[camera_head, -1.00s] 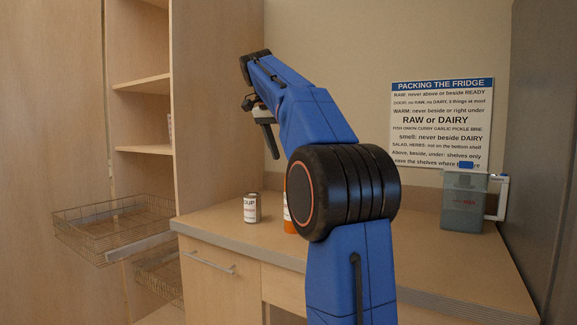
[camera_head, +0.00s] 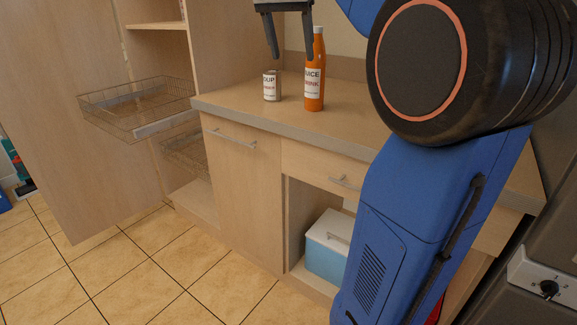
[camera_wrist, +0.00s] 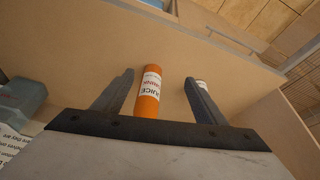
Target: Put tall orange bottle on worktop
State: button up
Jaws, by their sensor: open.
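The tall orange bottle (camera_head: 315,75), with a white juice label, stands upright on the worktop (camera_head: 350,124). It also shows in the wrist view (camera_wrist: 147,105), in the gap between the two fingers. My gripper (camera_head: 290,52) is open and empty, its fingers pointing down. In the head view its fingertips are near the bottle's upper part, one finger overlapping the bottle neck's left side. I cannot tell whether that finger touches the bottle.
A soup can (camera_head: 271,86) stands just left of the bottle. A wire basket (camera_head: 137,104) sticks out of the tall cabinet at left. A blue cool box (camera_head: 328,246) sits in the open space below. The worktop in front of the bottle is clear.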

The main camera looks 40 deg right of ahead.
jog(key=s+a+f+n+t+y, duration=0.1)
jog(key=s+a+f+n, duration=0.3)
jog(key=f, duration=0.8)
jog(key=s+a+f+n+t+y, duration=0.1)
jog(key=s+a+f+n, duration=0.3)
jog(key=s+a+f, duration=0.3)
jog(key=s+a+f+n+y, duration=0.1)
jog(key=s+a+f+n, duration=0.2)
jog(key=s+f, duration=0.9)
jog(key=a+f, duration=0.3)
jog(key=f, duration=0.1)
jog(key=shift+s+a+f+n+t+y, duration=0.3)
jog(key=shift+s+a+n+t+y, duration=0.05)
jog(key=shift+n+t+y, duration=0.05)
